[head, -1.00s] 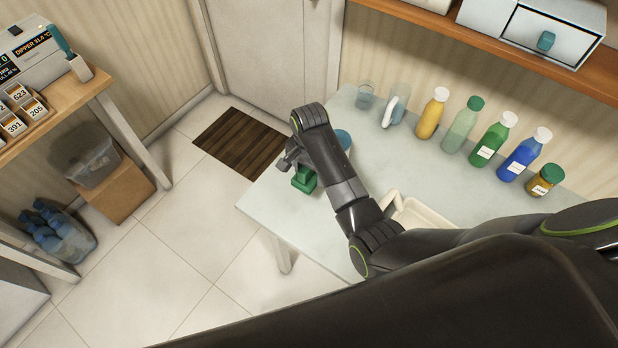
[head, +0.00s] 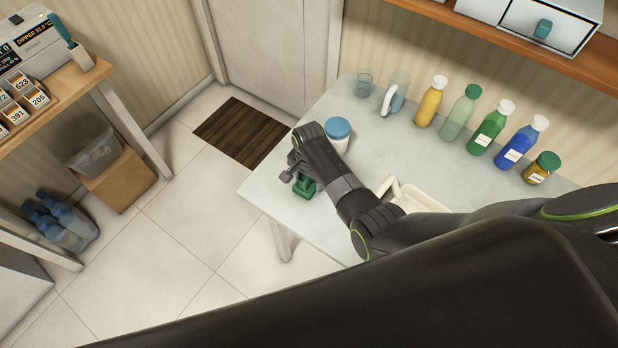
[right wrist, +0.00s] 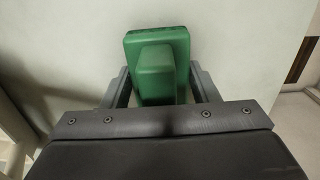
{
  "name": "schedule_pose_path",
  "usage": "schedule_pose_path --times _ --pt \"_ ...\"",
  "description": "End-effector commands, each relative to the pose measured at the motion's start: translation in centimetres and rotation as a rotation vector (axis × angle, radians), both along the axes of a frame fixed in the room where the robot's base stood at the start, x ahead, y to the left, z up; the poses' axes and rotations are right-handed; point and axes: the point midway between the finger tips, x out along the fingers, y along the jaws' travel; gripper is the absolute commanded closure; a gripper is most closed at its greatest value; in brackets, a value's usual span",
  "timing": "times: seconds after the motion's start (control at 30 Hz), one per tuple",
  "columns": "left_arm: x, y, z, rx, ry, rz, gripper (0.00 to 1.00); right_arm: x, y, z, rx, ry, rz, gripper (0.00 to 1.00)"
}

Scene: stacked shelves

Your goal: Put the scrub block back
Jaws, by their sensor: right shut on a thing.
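The green scrub block (head: 306,188) is at the left end of the pale table (head: 275,200), near its front edge. My right gripper (head: 299,177) is over it, pointing down. In the right wrist view the block (right wrist: 157,62) has a wide base and a raised grip, and the grip sits between the two fingers of my right gripper (right wrist: 160,88), which is shut on it. I cannot tell whether the block touches the table or hangs just above it. My left gripper is not in view.
A white jar with a blue lid (head: 337,133) stands just behind my right gripper. The table's left corner is clear.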

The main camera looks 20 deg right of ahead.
Motion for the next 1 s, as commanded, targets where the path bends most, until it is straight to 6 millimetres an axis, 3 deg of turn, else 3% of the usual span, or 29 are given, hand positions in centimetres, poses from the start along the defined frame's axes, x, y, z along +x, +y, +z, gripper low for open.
schedule_pose_path --times 0.2,0.23,0.4,0.77,1.0 --pt "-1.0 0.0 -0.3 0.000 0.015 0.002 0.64 0.0 0.0 -0.4 -0.001 0.001 0.000 0.67" --pt "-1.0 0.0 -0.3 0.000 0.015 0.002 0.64 0.0 0.0 -0.3 -0.001 0.001 0.000 0.43" --pt "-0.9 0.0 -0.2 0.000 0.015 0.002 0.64 0.0 0.0 -0.3 -0.001 0.001 0.000 0.24" --pt "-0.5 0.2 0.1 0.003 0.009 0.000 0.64 0.0 0.0 0.3 0.000 -0.001 0.000 0.24" --pt "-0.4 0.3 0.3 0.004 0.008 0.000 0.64 0.0 0.0 3.3 0.000 -0.004 -0.001 0.24"
